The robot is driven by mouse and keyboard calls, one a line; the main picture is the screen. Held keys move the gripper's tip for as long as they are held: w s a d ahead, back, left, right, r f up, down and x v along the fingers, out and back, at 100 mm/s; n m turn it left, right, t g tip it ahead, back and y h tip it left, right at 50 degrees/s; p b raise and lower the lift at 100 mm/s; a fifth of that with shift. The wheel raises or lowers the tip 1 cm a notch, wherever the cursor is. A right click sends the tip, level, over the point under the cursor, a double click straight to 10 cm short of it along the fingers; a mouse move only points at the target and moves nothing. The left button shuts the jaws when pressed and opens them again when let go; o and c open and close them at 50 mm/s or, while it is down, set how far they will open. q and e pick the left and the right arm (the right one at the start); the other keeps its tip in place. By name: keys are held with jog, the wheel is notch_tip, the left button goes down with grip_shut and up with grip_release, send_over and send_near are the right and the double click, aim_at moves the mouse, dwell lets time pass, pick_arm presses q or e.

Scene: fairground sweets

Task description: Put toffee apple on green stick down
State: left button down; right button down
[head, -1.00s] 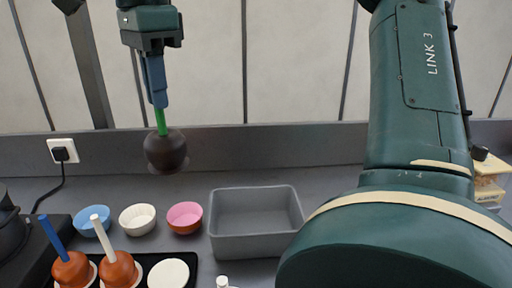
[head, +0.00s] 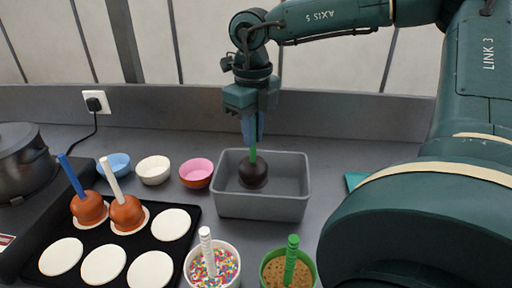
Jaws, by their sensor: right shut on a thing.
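The toffee apple (head: 253,175) is dark brown and hangs upright below a green stick (head: 252,153). My right gripper (head: 252,140) is shut on the upper part of that stick. The apple shows within the opening of the grey bin (head: 262,206); I cannot tell whether it touches the floor of the bin. Two orange-brown apples stand on white discs on the black tray (head: 205,215), one with a blue stick (head: 72,176) and one with a white stick (head: 111,180). My left gripper is not in view.
Blue (head: 115,166), white (head: 153,170) and pink (head: 196,173) bowls stand left of the bin. A sprinkle tub (head: 211,266) and a green tub (head: 289,269) stand in front. Several white discs on the tray are bare. A pot (head: 22,165) is at far left.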

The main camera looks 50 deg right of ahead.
aim_at(253, 162)
jog(key=shift+f, duration=2.3)
jog(key=shift+f, duration=0.2)
jog(key=c, duration=1.5)
grip_release()
jog(key=shift+o, duration=0.2)
jog(key=shift+r, duration=0.15)
jog(key=shift+r, duration=0.2)
notch_tip(253, 162, up, 12)
jog(key=shift+f, duration=0.1)
